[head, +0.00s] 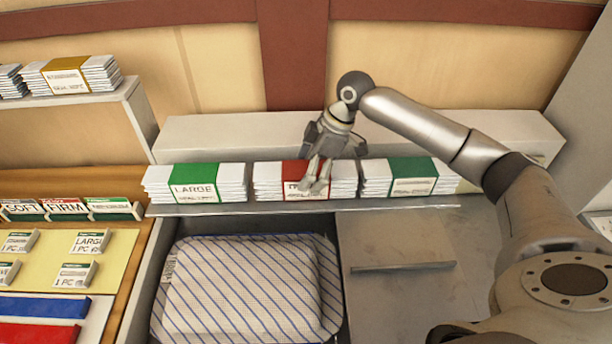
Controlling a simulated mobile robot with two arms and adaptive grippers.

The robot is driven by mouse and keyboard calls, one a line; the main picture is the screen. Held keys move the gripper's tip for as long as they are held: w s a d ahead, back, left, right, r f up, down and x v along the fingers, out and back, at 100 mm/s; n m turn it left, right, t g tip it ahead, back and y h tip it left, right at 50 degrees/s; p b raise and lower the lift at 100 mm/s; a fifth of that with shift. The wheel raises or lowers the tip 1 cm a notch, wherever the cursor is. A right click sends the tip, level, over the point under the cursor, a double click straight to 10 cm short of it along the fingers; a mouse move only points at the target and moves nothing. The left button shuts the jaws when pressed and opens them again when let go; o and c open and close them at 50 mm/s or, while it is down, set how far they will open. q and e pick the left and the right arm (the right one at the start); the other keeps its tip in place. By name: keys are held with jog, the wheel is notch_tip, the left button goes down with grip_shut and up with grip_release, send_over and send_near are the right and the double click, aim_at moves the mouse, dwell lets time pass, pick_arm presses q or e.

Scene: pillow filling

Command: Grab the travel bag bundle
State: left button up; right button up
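The travel bag bundle (268,181) appears to be the middle stack on the shelf, white folded pieces with a red band. Its label is partly covered by my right gripper (316,187) and I read only its first letters. My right gripper points down at this bundle, with its fingertips in front of or against the red band. The fingers look close together, but I cannot tell whether they grip anything. My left gripper is not in view.
A green-banded LARGE bundle (194,183) stands close on the left, another green-banded bundle (411,178) on the right. Below the shelf edge (300,207) a striped pillow-like item (243,286) lies in a bin. A metal surface (400,300) is clear at the right.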

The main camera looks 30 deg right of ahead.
jog(key=shift+x, duration=1)
jog(key=shift+r, duration=0.1)
jog(key=c, duration=1.4)
jog(key=shift+w, duration=0.1)
